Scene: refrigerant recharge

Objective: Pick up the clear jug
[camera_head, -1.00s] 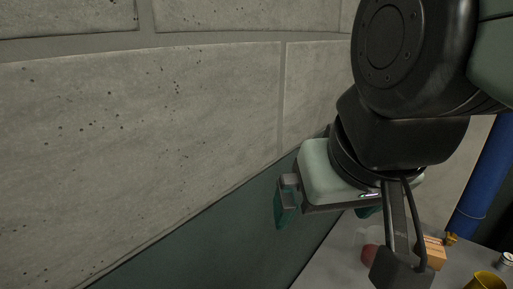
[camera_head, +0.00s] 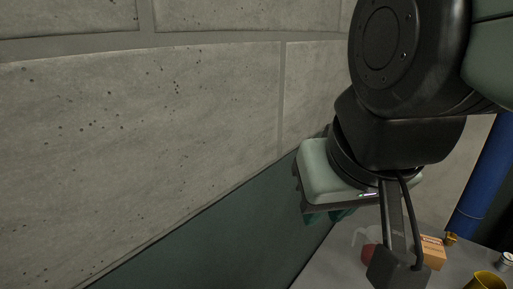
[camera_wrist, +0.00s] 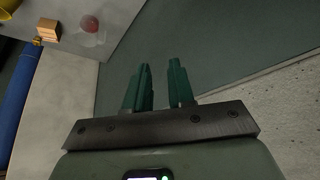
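The clear jug (camera_head: 359,237) is at the left edge of the table in the head view, partly hidden by my arm. It also shows at the upper left of the wrist view (camera_wrist: 92,39) as a faint see-through shape. A red round object (camera_wrist: 90,24) overlaps it; I cannot tell whether it is inside or behind. My gripper (camera_head: 328,216) is apart from the jug, to its left and beyond the table edge in the head view. Its green fingers (camera_wrist: 160,68) are partly closed in the wrist view, with a narrow empty gap between them.
An orange-brown box (camera_head: 433,252) stands right of the jug, with a small brass fitting (camera_head: 451,239) by it. A yellow container (camera_head: 487,281) and a small can (camera_head: 506,260) are farther right. A blue cylinder (camera_head: 487,180) stands behind. A concrete wall (camera_head: 150,140) fills the left.

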